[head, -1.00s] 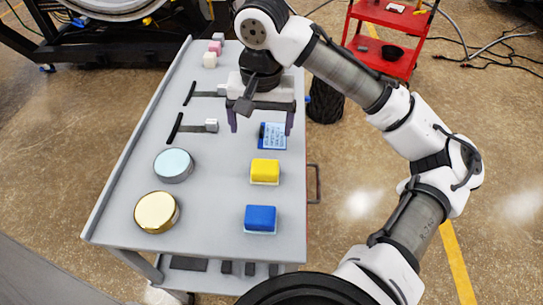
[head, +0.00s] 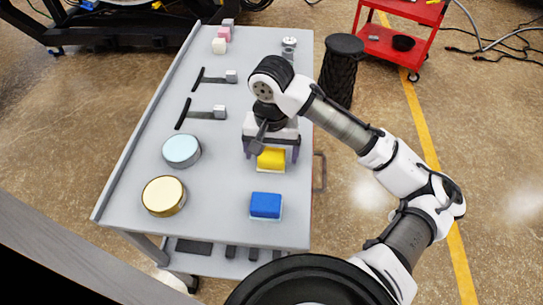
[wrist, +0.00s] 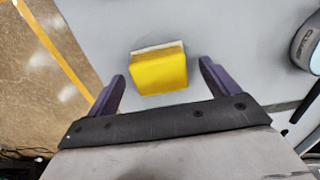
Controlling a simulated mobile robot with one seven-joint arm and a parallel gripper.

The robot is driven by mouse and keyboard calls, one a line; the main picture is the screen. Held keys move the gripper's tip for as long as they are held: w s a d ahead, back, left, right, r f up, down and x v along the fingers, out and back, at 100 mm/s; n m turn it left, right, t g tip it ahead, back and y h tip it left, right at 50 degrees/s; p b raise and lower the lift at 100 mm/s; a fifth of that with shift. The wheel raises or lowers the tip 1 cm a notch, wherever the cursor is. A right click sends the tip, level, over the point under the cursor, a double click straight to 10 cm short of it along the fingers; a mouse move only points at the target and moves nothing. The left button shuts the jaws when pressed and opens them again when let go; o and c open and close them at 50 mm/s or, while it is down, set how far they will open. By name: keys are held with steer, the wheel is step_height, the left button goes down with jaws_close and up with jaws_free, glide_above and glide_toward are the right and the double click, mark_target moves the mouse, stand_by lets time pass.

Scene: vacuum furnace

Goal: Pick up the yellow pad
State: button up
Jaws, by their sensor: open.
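The yellow pad (head: 271,159) lies on the grey cart top (head: 225,205), on a thin white base, near the cart's right edge. My gripper (head: 271,156) is open over it, with one finger on each side in the head view. In the wrist view the yellow pad (wrist: 159,72) sits ahead of and between the two purple fingers of my gripper (wrist: 160,80). The fingers do not touch it there. The gripper's body hides part of the pad in the head view.
A blue pad (head: 265,205) lies just in front of the yellow one. A silver lid (head: 182,150), a gold lid (head: 164,195) and two black-handled tools (head: 205,113) lie to the left. A dark bin (head: 341,72) and red trolley (head: 400,40) stand beyond the cart.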

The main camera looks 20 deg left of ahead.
mark_target(271, 154)
steer(key=shift+f, duration=0.7)
steer(key=c, duration=1.2)
step_height(271, 154, up, 20)
steer(key=shift+r, duration=0.1)
steer(key=o, duration=0.4)
steer(key=shift+c, duration=0.9)
